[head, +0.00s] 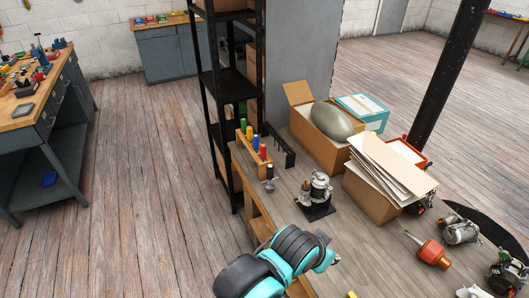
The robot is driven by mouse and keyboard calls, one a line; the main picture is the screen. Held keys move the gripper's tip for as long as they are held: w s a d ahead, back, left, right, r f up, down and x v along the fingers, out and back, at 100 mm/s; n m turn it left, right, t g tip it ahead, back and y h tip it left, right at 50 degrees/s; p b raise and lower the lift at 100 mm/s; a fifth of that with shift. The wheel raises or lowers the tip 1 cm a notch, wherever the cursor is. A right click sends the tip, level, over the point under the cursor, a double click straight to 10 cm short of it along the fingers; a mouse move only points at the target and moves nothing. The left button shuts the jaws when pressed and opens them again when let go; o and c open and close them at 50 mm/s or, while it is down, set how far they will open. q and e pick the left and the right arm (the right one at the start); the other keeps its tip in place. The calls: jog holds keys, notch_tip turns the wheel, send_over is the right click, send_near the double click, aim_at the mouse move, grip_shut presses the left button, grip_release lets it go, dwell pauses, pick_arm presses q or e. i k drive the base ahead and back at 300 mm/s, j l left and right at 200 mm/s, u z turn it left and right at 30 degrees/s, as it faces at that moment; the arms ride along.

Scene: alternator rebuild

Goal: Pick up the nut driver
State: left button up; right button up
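I cannot tell for sure which of these is the nut driver. One of my arms, teal and black, shows at the bottom centre over the bench's near edge, below the rack. I can make out no fingertips of either gripper.
An alternator part stands on a black plate (316,211) mid-bench. Behind it are an open cardboard box (313,138) and a box of papers (371,199). More alternators (459,230) lie at right. A black shelf (229,86) stands left of the bench. Bare benchtop (360,240) lies between.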

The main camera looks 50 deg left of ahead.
aim_at(263, 149)
jog(key=u, duration=1.6)
jog(key=k+z, duration=0.1)
jog(key=k, duration=0.55)
jog(key=z, duration=0.4)
jog(key=i+j+z, duration=0.1)
jog(key=z, duration=0.65)
jog(key=i+j+z, duration=0.1)
jog(key=z, duration=0.25)
jog(key=i+j, duration=0.1)
jog(key=j, duration=0.35)
jog(key=i+j, duration=0.15)
jog(key=j, duration=0.35)
jog(key=i+j, duration=0.1)
jog(key=j, duration=0.35)
jog(key=i+j, duration=0.15)
jog(key=j, duration=0.35)
jog(key=i+j, duration=0.1)
jog(key=j, duration=0.35)
jog(key=i+j, duration=0.15)
jog(key=j, duration=0.3)
jog(key=i+j, duration=0.1)
jog(key=j, duration=0.4)
jog(key=i+j, duration=0.15)
jog(key=j, duration=0.3)
